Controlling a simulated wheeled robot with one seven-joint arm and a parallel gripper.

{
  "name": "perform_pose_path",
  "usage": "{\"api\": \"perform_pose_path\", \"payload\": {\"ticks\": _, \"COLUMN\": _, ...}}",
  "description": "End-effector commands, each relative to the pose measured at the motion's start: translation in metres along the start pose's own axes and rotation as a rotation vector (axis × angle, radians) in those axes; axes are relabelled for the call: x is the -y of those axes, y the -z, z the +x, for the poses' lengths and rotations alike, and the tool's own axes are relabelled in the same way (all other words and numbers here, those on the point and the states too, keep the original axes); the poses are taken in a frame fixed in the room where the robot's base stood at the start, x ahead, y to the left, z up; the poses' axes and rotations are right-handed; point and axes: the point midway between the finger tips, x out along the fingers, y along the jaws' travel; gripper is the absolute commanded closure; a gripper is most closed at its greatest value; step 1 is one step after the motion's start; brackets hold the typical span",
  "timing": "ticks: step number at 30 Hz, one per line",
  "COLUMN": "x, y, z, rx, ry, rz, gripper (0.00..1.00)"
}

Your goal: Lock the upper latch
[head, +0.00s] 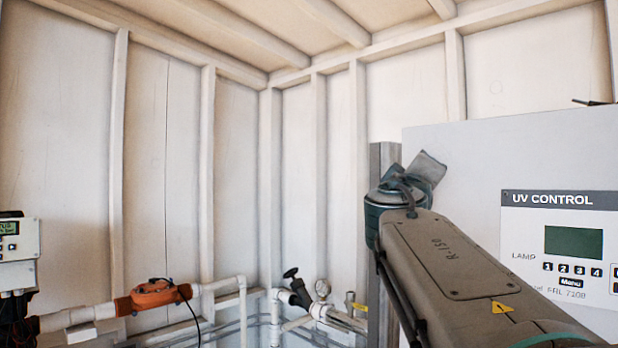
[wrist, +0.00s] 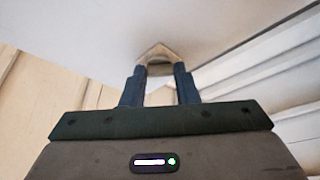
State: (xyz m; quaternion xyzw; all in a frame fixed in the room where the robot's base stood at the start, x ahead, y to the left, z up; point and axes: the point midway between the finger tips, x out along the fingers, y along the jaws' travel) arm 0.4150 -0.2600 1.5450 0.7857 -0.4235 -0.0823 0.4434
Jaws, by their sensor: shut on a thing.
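My gripper (wrist: 159,72) shows in the wrist view, its two dark fingers standing on either side of a small beige latch piece (wrist: 157,54). The fingers are shut on this piece, which sits against a pale grey surface. The fingertips partly cover it, so I cannot tell which way the latch is turned. In the head view my arm reaches up to the left edge of the grey UV control cabinet (head: 455,155). My fingers and the latch cannot be made out there.
The cabinet's front carries a UV CONTROL panel (head: 560,240) with a screen and buttons. White pipes (head: 215,285), an orange fitting (head: 155,297) and a black-handled valve (head: 297,287) run low along the wall. A grey post (head: 384,160) stands beside the cabinet.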

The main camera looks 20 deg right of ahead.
Motion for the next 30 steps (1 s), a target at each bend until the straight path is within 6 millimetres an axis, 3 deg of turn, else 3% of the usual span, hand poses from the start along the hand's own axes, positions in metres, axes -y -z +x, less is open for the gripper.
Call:
{"api": "perform_pose_path", "payload": {"ticks": 18, "x": -0.0095, "y": 0.0033, "z": 0.0023, "rx": 0.006, "ry": 0.207, "rz": -0.493, "gripper": 0.96}}
{"api": "perform_pose_path", "payload": {"ticks": 30, "x": -0.0076, "y": 0.0015, "z": 0.0015, "rx": 0.006, "ry": 0.266, "rz": -0.641, "gripper": 0.96}}
